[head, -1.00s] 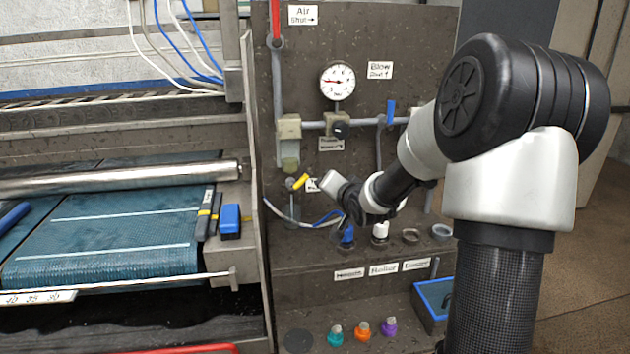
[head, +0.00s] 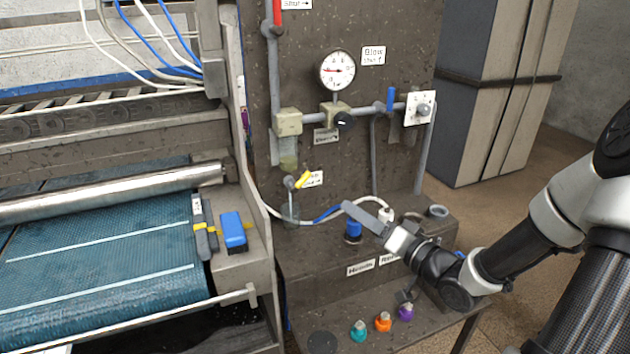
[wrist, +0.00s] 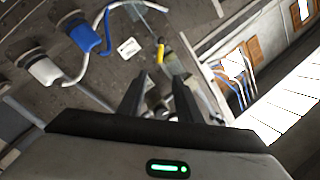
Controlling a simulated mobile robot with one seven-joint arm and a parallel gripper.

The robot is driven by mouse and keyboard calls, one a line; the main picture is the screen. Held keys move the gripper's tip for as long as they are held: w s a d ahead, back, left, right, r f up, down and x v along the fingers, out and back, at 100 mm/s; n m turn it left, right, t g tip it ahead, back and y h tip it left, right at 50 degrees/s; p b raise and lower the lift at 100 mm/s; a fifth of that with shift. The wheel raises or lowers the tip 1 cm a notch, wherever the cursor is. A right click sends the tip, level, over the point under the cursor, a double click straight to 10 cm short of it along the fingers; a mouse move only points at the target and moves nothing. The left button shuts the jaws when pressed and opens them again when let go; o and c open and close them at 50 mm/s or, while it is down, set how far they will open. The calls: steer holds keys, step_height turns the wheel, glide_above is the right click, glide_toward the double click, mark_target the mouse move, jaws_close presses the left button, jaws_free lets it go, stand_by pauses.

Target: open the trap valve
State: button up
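The trap valve's yellow handle (head: 303,180) is on the dark panel, below the trap's cloudy bowl, and slants up to the right. A partly covered label (head: 315,179) is beside it. In the wrist view the yellow handle (wrist: 160,53) lies beyond the fingertips, roughly in line with the gap between them. My gripper (head: 347,207) is to the lower right of the handle, apart from it, with its fingers pointing up and left. In the wrist view my gripper (wrist: 160,85) has two separated dark fingers with nothing held between them.
A pressure gauge (head: 337,70) and a regulator with a black knob (head: 344,120) are above. A white hose and a blue plug (head: 354,229) are close to my fingers. The blue belt (head: 110,265) is at left. Colored knobs (head: 383,321) line the lower ledge.

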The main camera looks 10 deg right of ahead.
mark_target(307, 179)
steer(key=b+x, duration=0.3)
steer(key=x, duration=1.4)
steer(key=shift+w, duration=0.1)
steer(key=shift+d, duration=0.1)
jaws_close()
